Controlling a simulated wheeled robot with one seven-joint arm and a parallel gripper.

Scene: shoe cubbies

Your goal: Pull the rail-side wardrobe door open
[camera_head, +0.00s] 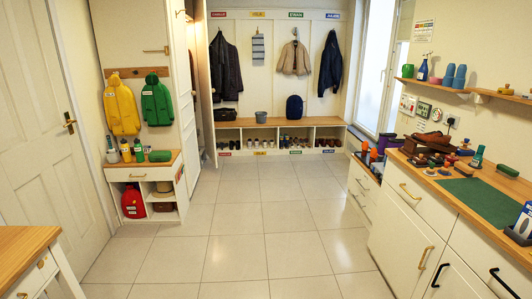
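A tall white wardrobe (179,75) stands left of the middle, seen at a steep angle, with its front facing right toward the aisle. A small brass handle (181,12) shows high on that front. The front is so foreshortened that I cannot clearly tell its doors apart or which is the rail-side one. My gripper is not in view.
The tiled floor (235,245) is clear through the middle. A long counter (470,200) with drawers lines the right. A wooden-topped table (22,240) fills the near left corner. A bench (275,122) with cubbies stands at the back.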

